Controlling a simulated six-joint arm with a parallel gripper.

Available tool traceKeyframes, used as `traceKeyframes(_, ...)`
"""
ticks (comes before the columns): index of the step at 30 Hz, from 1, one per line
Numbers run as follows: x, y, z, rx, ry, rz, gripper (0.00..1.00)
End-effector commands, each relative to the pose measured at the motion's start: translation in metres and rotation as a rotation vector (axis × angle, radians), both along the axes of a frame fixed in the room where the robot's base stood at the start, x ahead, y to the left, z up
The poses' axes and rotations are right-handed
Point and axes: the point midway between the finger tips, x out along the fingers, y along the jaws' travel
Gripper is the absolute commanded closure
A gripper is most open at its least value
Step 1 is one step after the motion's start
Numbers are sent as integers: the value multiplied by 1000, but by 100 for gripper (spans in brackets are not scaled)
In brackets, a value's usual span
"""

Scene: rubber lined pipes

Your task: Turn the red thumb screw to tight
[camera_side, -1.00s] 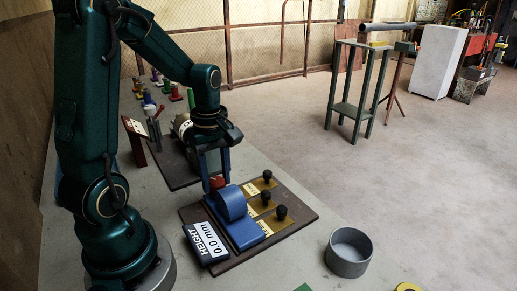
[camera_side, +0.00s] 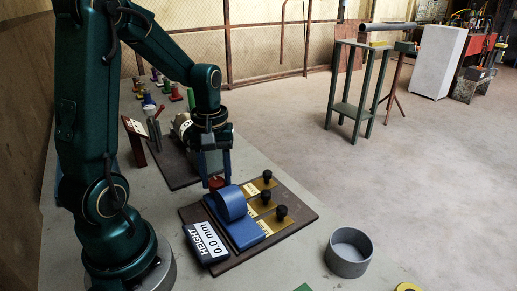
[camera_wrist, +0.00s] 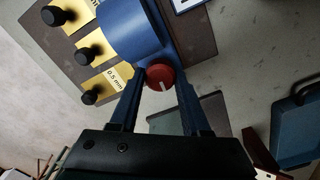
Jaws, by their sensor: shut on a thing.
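The red thumb screw (camera_wrist: 160,77) is a round red knob with a white mark line, at the end of the blue gauge body (camera_wrist: 108,32) in the wrist view. It also shows in the side view (camera_side: 216,182), partly hidden behind my gripper and the blue body (camera_side: 231,204). My gripper (camera_wrist: 158,82) has its two blue fingers on either side of the knob and is shut on it. In the side view my gripper (camera_side: 217,180) points down at the knob. A black height display (camera_side: 206,243) beside the body reads 0.0 mm.
Several yellow plates with black knobs (camera_side: 281,211) sit on the brown board (camera_side: 305,222) right of the gauge. A grey round bowl (camera_side: 348,252) stands at the front right. Another machine on a dark board (camera_side: 180,178) stands behind my gripper.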

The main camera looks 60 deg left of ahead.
Motion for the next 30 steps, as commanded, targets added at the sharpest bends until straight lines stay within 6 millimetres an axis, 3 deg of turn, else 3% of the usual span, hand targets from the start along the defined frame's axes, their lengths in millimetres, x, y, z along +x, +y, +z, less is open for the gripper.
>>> traceKeyframes(9, 0, 0, 1, 1, -1, -110, 100)
traceKeyframes(23, 0, 0, 1, 1, -2, -126, 100)
traceKeyframes(24, 0, 0, 1, 1, -2, -126, 49)
traceKeyframes(26, 0, 0, 1, 0, -1, -126, 26)
traceKeyframes(30, 0, 0, 1, 1, -1, -125, 23)
